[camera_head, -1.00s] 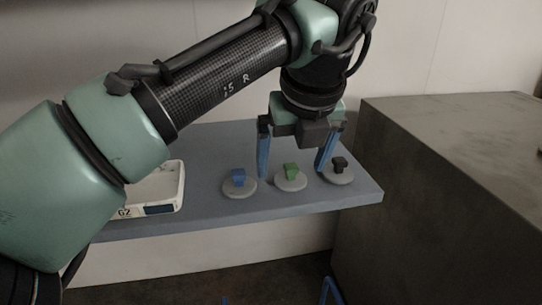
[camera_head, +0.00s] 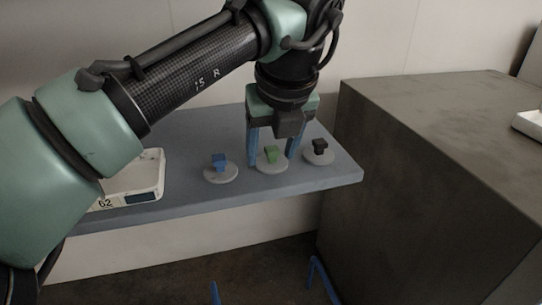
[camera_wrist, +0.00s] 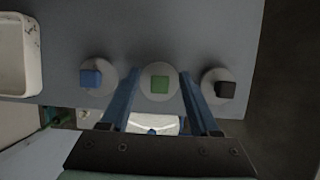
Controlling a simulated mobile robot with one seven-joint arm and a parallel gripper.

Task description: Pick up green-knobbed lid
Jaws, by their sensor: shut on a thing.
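The green-knobbed lid (camera_head: 263,168) is a pale round disc with a green block knob. It appears level with its neighbours on the blue-grey shelf (camera_head: 190,205), and I see no clear gap beneath it. In the wrist view the lid (camera_wrist: 160,94) sits between the fingertips of my gripper (camera_wrist: 160,76), with the green knob in the middle.
A blue-knobbed lid (camera_head: 221,175) lies to the left and a black-knobbed lid (camera_head: 318,157) to the right, close to the fingers. A white scale (camera_head: 140,178) stands farther left. A dark grey block (camera_head: 430,150) rises at the right, with a white object (camera_head: 530,122) on it.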

